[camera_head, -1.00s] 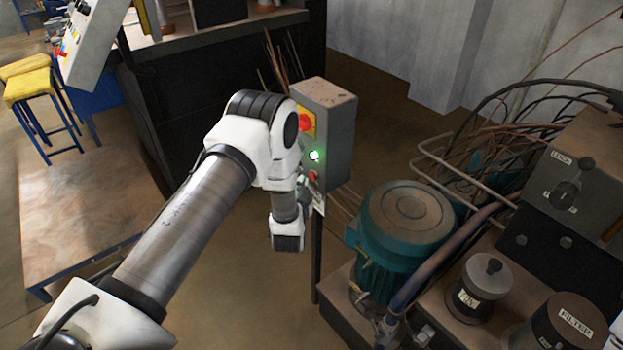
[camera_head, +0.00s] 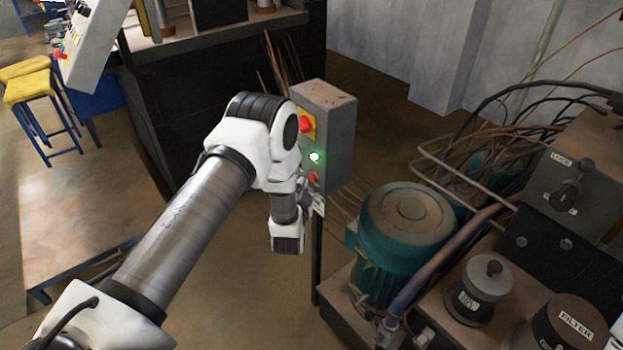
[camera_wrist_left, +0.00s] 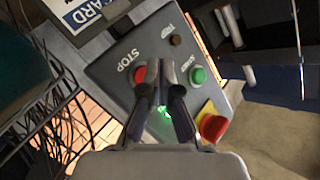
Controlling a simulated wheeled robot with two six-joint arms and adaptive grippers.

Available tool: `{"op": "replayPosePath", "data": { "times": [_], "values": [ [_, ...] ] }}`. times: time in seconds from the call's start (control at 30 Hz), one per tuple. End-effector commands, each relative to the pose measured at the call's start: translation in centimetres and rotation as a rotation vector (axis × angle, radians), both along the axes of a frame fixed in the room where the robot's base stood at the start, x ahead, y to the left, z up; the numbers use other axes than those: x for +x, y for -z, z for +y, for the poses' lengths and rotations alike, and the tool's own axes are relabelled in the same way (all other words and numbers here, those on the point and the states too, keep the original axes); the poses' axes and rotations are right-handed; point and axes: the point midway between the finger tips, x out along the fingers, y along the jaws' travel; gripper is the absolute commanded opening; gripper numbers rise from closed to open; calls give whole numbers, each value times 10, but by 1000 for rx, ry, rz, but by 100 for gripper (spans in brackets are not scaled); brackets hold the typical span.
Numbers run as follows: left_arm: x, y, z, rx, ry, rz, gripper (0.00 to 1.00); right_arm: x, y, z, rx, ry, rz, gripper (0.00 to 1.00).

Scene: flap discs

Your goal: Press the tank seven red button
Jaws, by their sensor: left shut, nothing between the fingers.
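A grey control box (camera_head: 337,118) stands on a thin post in the head view. Its front has a red emergency knob (camera_head: 305,123) on yellow, a lit green lamp (camera_head: 314,157) and a small red button (camera_head: 313,177). In the left wrist view, the red button (camera_wrist_left: 141,74) is marked STOP, beside a green START button (camera_wrist_left: 198,75). My left gripper (camera_wrist_left: 160,66) is shut and empty. Its fingertips are in front of the panel, between these buttons and closer to STOP, partly overlapping it in view. I cannot tell whether they touch. My right gripper is out of view.
A green motor (camera_head: 405,235) and a machine with knobs and hoses stand right of the box. A dark cabinet (camera_head: 225,110) is behind my left arm. A low table (camera_head: 75,220) and yellow stools (camera_head: 28,82) are at the left.

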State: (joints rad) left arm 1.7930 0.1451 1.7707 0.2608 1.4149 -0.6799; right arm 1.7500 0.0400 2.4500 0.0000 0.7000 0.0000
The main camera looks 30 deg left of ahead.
Motion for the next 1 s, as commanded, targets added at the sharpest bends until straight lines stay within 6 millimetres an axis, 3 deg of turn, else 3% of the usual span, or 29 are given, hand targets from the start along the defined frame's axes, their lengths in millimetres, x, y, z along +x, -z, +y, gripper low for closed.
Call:
{"op": "replayPosePath", "data": {
  "times": [1.0],
  "values": [
    [10, 0, -4, 0, 0, 0, 0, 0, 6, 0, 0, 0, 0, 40]
  ]
}}
